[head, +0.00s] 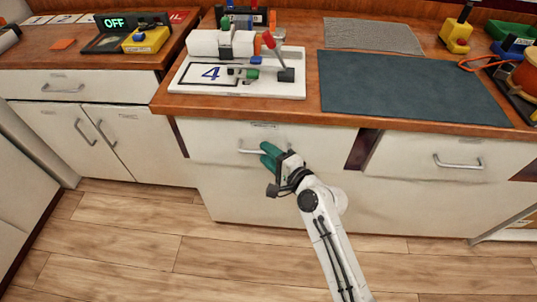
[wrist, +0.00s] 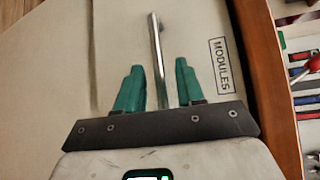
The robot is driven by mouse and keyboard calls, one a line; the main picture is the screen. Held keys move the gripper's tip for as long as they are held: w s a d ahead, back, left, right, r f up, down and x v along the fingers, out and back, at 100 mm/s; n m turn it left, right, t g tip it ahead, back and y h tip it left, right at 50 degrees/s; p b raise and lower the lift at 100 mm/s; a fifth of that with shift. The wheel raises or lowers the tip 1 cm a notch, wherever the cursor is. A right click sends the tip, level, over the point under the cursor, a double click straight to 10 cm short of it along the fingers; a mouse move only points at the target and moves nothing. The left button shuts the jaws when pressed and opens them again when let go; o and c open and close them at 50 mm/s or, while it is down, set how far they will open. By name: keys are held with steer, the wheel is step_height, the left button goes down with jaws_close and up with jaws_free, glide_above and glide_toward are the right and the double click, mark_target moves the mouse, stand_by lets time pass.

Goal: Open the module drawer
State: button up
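The module drawer (head: 215,140) is the cream front under the counter in the middle of the head view. Its MODULES label (wrist: 220,65) reads clearly in the wrist view. My gripper (head: 268,156) is at its metal bar handle (head: 248,151), hiding the handle's right part. In the wrist view, my gripper (wrist: 158,80) has its two green fingers apart, with the handle (wrist: 157,50) running between them. A gap shows on each side of the bar. Whether the drawer front is flush with the cabinet is hard to tell.
The counter edge (head: 250,118) overhangs just above the drawer. A white board (head: 285,90) marked 4 and a dark mat (head: 400,85) lie on the counter. Another drawer (head: 430,155) is to the right, with cupboard doors (head: 110,140) at left. The wooden floor in front is clear.

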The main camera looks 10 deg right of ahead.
steer(key=shift+c, duration=0.5)
jaws_close()
steer(key=shift+f, duration=0.1)
